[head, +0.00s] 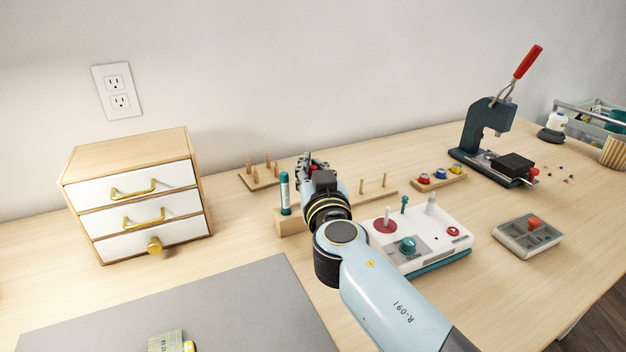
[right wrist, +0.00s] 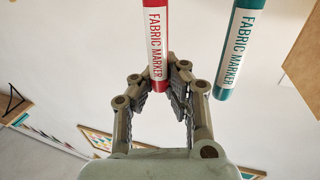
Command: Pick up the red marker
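The red marker (right wrist: 157,42), a white tube with a red end and "FABRIC MARKER" lettering, shows in the right wrist view. Its red end lies between the fingertips of my right gripper (right wrist: 158,85). The fingers stand apart on either side of it, and I cannot tell if they touch it. In the head view my right gripper (head: 308,168) is above the wooden holder block, and the gripper and wrist mostly hide the red marker. The teal marker (head: 284,194) stands upright left of the gripper; it also shows in the right wrist view (right wrist: 238,48). My left gripper is out of view.
A wooden block (head: 290,222) stands under my wrist. A peg board (head: 262,180) is behind it. A white drawer cabinet (head: 138,190) stands left, a white-and-teal machine (head: 445,238) right, and a dark press (head: 482,130) farther right. A grey mat (head: 235,305) lies in front.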

